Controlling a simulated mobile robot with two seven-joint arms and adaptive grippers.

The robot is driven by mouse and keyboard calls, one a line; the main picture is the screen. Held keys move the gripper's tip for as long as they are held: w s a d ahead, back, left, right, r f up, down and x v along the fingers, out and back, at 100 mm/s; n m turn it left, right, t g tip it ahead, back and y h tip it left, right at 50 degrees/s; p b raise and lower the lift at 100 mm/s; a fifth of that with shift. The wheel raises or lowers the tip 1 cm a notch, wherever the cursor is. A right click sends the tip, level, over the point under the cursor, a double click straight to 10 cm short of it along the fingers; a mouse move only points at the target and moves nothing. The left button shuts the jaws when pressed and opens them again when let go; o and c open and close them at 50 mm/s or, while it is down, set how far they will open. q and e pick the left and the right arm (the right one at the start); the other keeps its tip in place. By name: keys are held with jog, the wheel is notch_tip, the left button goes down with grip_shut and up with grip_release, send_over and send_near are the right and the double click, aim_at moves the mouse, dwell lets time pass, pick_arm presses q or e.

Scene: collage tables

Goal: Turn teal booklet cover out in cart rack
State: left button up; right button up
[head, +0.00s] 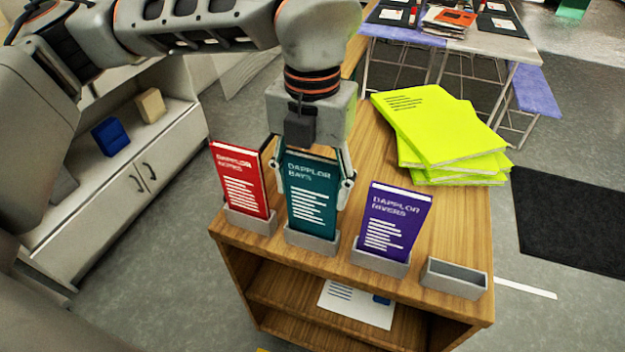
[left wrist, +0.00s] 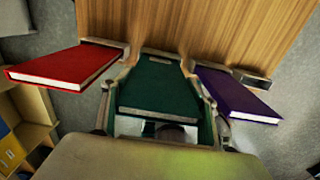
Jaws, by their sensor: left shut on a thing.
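The teal booklet (head: 313,212) stands upright at the second grey holder (head: 312,243) from the left on the wooden cart. Its face with the title "DAPPLOR BAYS" and white lines is toward the head camera. My left gripper (head: 309,180) comes down from above and is shut on the booklet, one finger at each side edge. In the left wrist view the teal booklet (left wrist: 158,88) lies between the fingers. Whether its bottom edge rests fully in the holder is hard to tell. My right gripper is not in view.
A red booklet (head: 240,180) and a purple booklet (head: 394,222) stand in the neighbouring holders, close beside the fingers. The rightmost holder (head: 454,278) is empty. Lime-green booklets (head: 440,130) are stacked on the cart top behind. A white sheet (head: 355,304) lies on the shelf below.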

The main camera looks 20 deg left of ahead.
pick_arm(q)
jog(key=shift+f+b, duration=0.45)
jog(key=shift+f, duration=0.55)
jog(key=o, duration=1.2)
jog(key=shift+o, duration=0.2)
notch_tip(320, 180, up, 12)
jog(key=shift+r, duration=0.1)
